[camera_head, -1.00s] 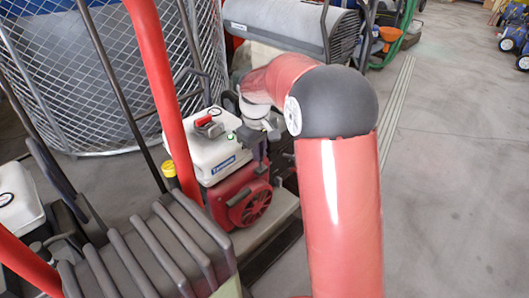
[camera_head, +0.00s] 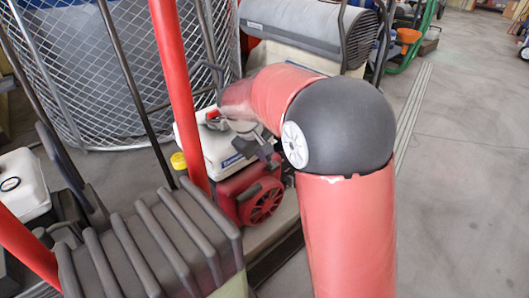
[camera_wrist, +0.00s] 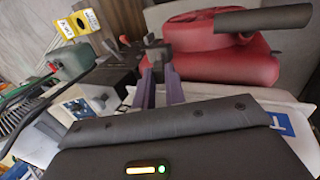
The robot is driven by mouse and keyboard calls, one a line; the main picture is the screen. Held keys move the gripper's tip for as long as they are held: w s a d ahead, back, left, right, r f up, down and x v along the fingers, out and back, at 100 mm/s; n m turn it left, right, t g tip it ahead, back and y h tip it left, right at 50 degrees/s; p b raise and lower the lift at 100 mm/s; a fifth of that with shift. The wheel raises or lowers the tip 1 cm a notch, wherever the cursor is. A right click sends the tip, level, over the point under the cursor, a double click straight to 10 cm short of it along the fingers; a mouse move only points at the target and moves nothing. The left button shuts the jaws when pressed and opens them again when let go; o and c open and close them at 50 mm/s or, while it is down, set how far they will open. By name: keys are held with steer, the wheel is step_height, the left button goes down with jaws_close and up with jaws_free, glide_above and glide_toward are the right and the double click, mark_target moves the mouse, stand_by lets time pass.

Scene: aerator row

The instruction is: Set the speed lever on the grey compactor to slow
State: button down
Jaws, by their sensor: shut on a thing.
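A compactor with a white tank (camera_head: 218,152) and a red engine (camera_head: 262,202) stands on a pale grey base (camera_head: 270,235) in the head view. My gripper (camera_head: 262,152) is at the right side of the tank, above the engine; my arm hides part of it. In the wrist view my gripper (camera_wrist: 156,72) has its two purple-grey fingers close together on a small dark part (camera_wrist: 150,50), apparently the speed lever. The lever's setting and any marks cannot be read. The red engine cover (camera_wrist: 215,60) lies just beyond and right of the fingers.
A red bar (camera_head: 178,90) and dark ribbed bellows (camera_head: 150,245) stand close in front at left. A wire cage (camera_head: 120,100) and a grey-hooded machine (camera_head: 300,28) are behind. Another white tank (camera_head: 20,185) is at far left. The floor (camera_head: 460,180) at right is clear.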

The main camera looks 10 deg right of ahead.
steer(key=c, duration=1.4)
jaws_free()
steer(key=shift+c, duration=0.2)
steer(key=shift+r, duration=0.1)
steer(key=p+v, duration=0.1)
steer(key=v, duration=0.6)
steer(key=shift+a+r, duration=0.15)
steer(key=shift+r, duration=0.15)
steer(key=shift+s, duration=0.15)
